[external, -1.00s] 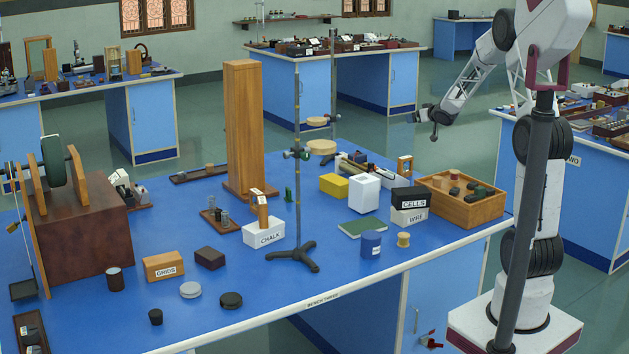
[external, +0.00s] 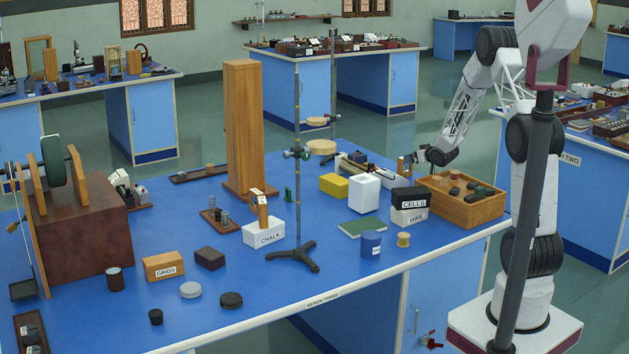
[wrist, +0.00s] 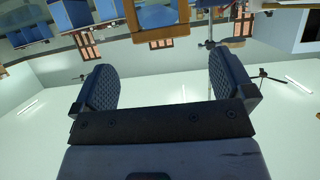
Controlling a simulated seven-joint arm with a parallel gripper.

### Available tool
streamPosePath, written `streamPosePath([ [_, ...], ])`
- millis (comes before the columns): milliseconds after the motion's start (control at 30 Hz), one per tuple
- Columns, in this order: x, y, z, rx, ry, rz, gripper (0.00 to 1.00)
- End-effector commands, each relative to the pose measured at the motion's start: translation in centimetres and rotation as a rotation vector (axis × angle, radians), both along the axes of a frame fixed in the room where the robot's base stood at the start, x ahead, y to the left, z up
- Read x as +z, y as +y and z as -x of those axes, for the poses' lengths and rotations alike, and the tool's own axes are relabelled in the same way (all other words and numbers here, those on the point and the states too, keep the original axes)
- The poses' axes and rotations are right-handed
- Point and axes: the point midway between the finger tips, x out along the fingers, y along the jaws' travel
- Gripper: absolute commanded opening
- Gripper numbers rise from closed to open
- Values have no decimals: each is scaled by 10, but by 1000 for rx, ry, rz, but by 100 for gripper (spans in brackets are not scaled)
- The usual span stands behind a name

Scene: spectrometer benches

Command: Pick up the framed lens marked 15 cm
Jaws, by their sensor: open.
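A wooden tray (external: 460,214) of dark items lies right of the frame. The CELLS box (external: 409,200) sits on the WIRE box (external: 408,216) in front. A white block (external: 364,194) and a metal stand (external: 298,200) are left.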

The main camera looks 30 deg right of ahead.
Motion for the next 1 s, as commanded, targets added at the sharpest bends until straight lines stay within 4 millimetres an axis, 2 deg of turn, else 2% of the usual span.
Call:
streamPosePath([
  [500,-10,0,-22,0,1,-1,100],
  [1000,-11,-1,-26,0,0,0,100],
])
